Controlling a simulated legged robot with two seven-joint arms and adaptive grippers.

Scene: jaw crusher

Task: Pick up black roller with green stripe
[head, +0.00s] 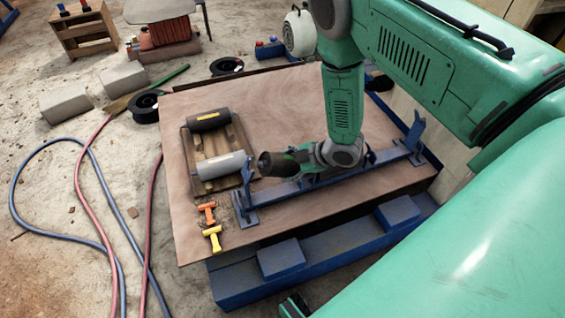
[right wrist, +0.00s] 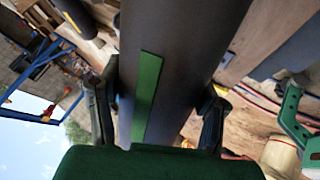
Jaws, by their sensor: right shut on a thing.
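The black roller with a green stripe (head: 270,164) is in my right gripper (head: 298,157), over the left part of the blue stand (head: 330,180). In the right wrist view the dark roller (right wrist: 190,45) lies between the two fingers, one on each side, and its green stripe (right wrist: 147,95) faces the camera. In the head view the gripper covers part of the roller. I cannot tell whether the roller touches the stand. My left gripper is not in clear view.
A wooden rack (head: 238,136) on the board (head: 280,105) holds a black roller (head: 208,119) and a grey roller (head: 222,166). Orange (head: 207,212) and yellow (head: 213,238) handles lie in front. The stand's left upright (head: 246,176) is close to the held roller. The board's back middle is clear.

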